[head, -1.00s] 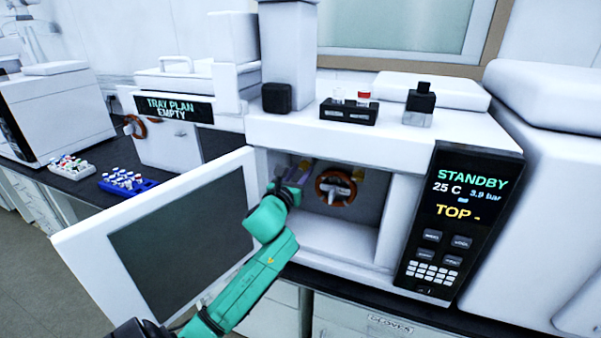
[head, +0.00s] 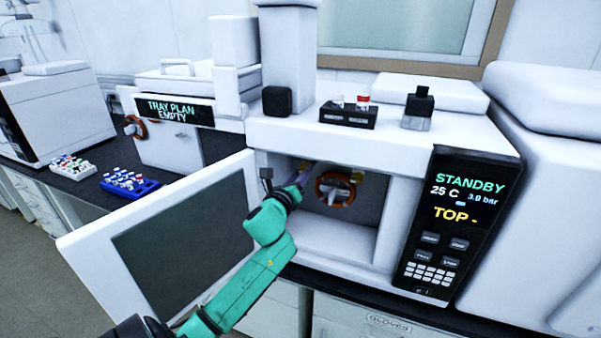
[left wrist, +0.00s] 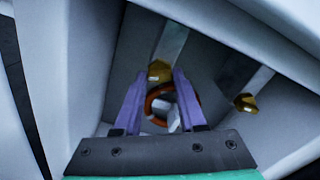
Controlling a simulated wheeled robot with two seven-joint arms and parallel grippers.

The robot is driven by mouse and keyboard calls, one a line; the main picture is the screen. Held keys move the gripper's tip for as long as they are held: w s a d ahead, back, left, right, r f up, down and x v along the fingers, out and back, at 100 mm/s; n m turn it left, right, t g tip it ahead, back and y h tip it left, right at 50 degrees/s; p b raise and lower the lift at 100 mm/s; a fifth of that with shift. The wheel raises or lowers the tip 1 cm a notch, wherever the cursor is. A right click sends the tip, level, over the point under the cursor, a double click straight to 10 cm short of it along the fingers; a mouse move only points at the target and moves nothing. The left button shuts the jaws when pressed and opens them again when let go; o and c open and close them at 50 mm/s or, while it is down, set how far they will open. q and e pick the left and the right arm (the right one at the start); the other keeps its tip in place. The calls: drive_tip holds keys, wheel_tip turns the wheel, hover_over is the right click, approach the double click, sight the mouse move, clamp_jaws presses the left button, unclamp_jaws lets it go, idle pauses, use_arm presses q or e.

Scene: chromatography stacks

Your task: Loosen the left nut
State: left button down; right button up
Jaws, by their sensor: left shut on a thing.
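The left nut (left wrist: 160,69) is a brass-coloured fitting at the end of a grey bar inside the open oven compartment. My left gripper (left wrist: 165,78) has its two purple fingers on either side of this nut and is shut on it. In the head view, the left gripper (head: 309,170) reaches into the upper left of the compartment, and its fingers hide the left nut. The right nut (left wrist: 246,103), also brass-coloured, stands apart to the right in the left wrist view. My right gripper is in neither view.
An orange-brown coil (head: 335,188) with a pale centre sits behind the gripper. The oven door (head: 85,240) hangs open at the left, beside my arm. The compartment floor is clear. A display panel (head: 455,215) reads STANDBY. A vial holder (head: 347,115) stands on top.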

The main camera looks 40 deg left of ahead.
use_arm(q)
drive_tip(key=n+p, duration=0.2)
drive_tip(key=n, duration=1)
drive_tip(key=shift+n+p, duration=0.3)
idle(0.4)
drive_tip(key=shift+c, duration=2.4)
unclamp_jaws()
drive_tip(key=b+v, duration=0.3)
drive_tip(key=v, duration=1.1)
drive_tip(key=shift+s, duration=0.25)
